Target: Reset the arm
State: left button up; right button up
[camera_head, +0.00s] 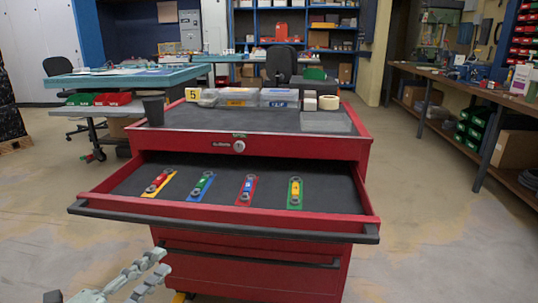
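My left gripper (159,263) reaches in at the bottom left edge, low and in front of the cabinet's left side. Its two grey fingers point up and to the right with a gap between them, and nothing shows between them. It is apart from the drawer. My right gripper is out of view. The red tool cabinet (262,270) has its top drawer (215,224) pulled out.
The cabinet top (265,120) carries a dark cup (153,108), clear boxes (279,98), a tape roll (329,102) and a yellow number sign (192,94). Workbenches stand behind at left (135,78) and right (465,93). The floor beside the cabinet is clear.

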pick_arm(q)
jog(key=s+a+f+n+g+y, duration=0.1)
jog(key=a+f+n+g+y, duration=0.35)
jog(key=f, duration=0.65)
jog(key=s+a+f+n+g+y, duration=0.1)
jog(key=s+a+f+n+y, duration=0.15)
jog(key=a+f+n, duration=0.5)
jog(key=s+d+f+n+g, duration=0.3)
jog(key=s+d+f+g, duration=0.1)
jog(key=f, duration=0.5)
jog(key=s+d+f+n+g, duration=0.4)
jog(key=s+d+f, duration=0.1)
jog(key=f, duration=0.5)
jog(key=shift+s+d+f, duration=0.15)
jog(key=shift+s+d, duration=0.15)
jog(key=shift+s, duration=0.45)
jog(key=shift+a, duration=0.15)
